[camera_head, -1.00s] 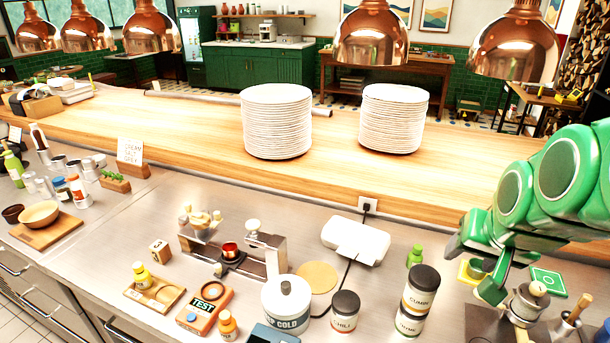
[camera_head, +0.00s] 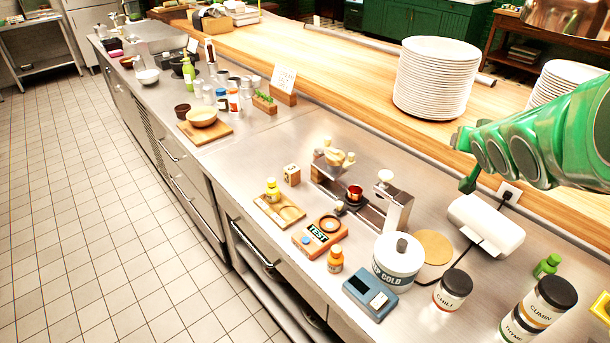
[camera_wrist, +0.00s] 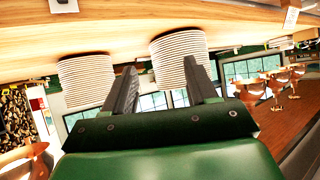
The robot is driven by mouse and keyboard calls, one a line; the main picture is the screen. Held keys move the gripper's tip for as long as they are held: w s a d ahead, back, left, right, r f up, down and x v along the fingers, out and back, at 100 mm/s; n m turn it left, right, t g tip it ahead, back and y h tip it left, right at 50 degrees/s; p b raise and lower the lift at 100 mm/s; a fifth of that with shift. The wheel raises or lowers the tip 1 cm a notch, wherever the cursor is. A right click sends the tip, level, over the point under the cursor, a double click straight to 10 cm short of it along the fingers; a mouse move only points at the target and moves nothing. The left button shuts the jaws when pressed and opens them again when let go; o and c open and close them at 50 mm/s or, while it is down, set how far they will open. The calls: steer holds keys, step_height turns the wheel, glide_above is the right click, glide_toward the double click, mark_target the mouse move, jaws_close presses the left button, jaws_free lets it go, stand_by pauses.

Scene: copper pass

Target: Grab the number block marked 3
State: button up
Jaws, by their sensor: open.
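A small wooden block (camera_head: 292,174) with a dark mark on its face stands on the steel counter. The mark is too small for me to read for certain as a 3. My gripper (camera_wrist: 162,72) is open and empty in the wrist view, its two fingers pointing toward the plate stacks. In the head view my green arm reaches in from the right, above the counter and far to the right of the block. The block does not show in the wrist view.
Close to the block are a wooden tray (camera_head: 267,212) with a yellow bottle, an orange TEST device (camera_head: 319,237) and a metal stand (camera_head: 393,212). A white pot (camera_head: 397,263) and spice jars (camera_head: 453,290) stand to the right. Counter left of the block is clear.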

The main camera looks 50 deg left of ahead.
steer(key=s+a+f+n+g+y, duration=0.25)
steer(key=s+a, duration=0.35)
steer(key=a, duration=0.4)
steer(key=s+a+f+n+g+y, duration=0.2)
steer(key=s+a+f, duration=0.3)
steer(key=a, duration=0.5)
steer(key=s+a+f+n+g+y, duration=0.2)
steer(key=s+a+f, duration=0.1)
steer(key=s+a, duration=0.55)
steer(key=n+g, duration=0.1)
steer(key=g, duration=0.1)
glide_toward(295, 171)
steer(key=shift+x, duration=0.9)
steer(key=shift+a+f, duration=0.1)
steer(key=shift+f, duration=0.05)
steer(key=shift+x, duration=3.7)
steer(key=c, duration=0.7)
